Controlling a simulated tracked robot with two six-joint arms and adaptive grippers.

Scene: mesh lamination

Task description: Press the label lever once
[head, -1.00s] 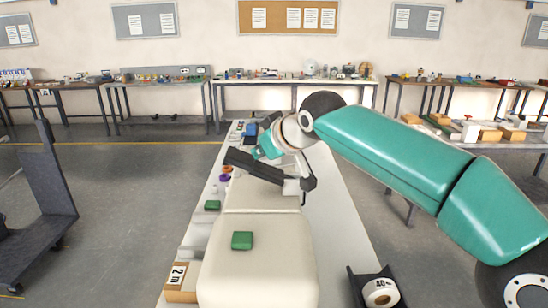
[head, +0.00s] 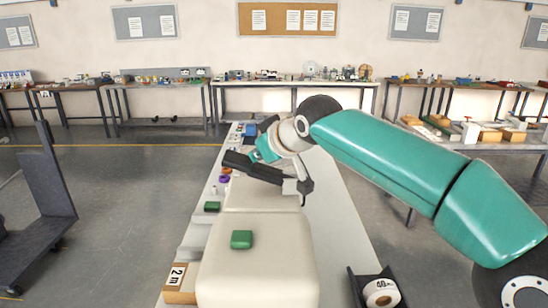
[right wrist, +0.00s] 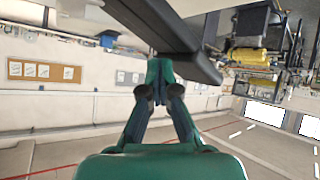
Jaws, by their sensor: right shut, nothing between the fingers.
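My left gripper is out of view.
A "2 m" box (head: 178,277) and a white roll marked 40 (head: 379,291) are at the front. The bench's right strip (head: 340,225) is clear.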

